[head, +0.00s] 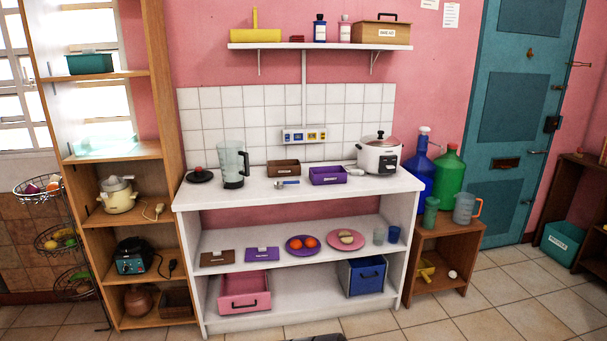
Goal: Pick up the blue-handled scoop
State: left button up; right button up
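A small scoop (287,183) with a metallic bowl and a bluish handle lies on the white counter top (215,197). Its bowl points left and its handle points right. It lies in front of a brown bin (283,168) and to the left of a purple bin (328,175). It looks apart from both, though it is small in the picture. Neither of my grippers is in the head view.
A blender jug (233,165) and a black lid (200,176) stand left of the scoop. A white rice cooker (380,155) stands at the counter's right. The counter's front strip is clear. A wall shelf (320,46) hangs above; tiled floor (500,305) lies open at right.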

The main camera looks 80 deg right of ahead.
aim_at(279, 185)
jog(key=z, duration=2.8)
